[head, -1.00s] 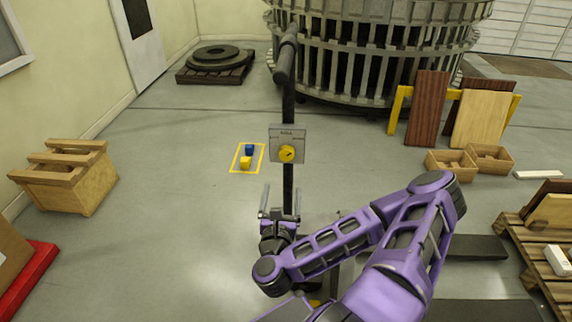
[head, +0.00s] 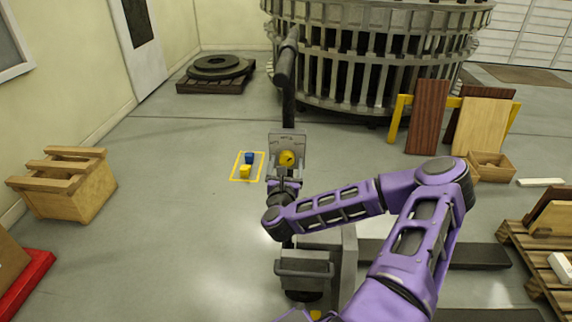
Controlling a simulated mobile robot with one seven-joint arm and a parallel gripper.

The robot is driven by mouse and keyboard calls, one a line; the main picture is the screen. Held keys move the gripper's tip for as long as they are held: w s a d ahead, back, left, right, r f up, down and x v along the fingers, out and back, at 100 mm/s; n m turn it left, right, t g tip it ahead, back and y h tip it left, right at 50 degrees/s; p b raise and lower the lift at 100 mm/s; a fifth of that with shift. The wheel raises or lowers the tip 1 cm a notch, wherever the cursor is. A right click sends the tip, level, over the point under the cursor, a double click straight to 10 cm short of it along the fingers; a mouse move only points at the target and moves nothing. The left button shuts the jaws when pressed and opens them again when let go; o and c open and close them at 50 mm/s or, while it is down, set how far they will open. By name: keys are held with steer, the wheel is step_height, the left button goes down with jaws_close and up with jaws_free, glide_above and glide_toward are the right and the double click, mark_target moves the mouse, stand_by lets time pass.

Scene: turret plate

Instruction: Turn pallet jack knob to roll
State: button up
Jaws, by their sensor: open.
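The pallet jack knob (head: 287,159) is round and yellow with a small dark mark. It sits on a grey panel (head: 289,137) on the pallet jack's black upright handle (head: 287,95). My gripper (head: 285,166) is open, pointing up at the knob from just below. Its fingers appear to be at either side of the knob's lower part; I cannot tell whether they touch it. My wrist covers the lower edge of the panel and part of the handle. The panel's lettering is too small to read.
The jack's dark body (head: 304,268) stands below, partly behind my arm. A wooden crate (head: 65,190) is further left. Boards (head: 428,117) lean at right.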

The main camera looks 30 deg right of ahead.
steer(key=shift+c, duration=0.4)
steer(key=c, duration=1.3)
steer(key=n+p, duration=0.1)
steer(key=n, duration=0.3)
steer(key=shift+r+n, duration=0.1)
steer(key=shift+n, duration=2.7)
steer(key=o, duration=1.4)
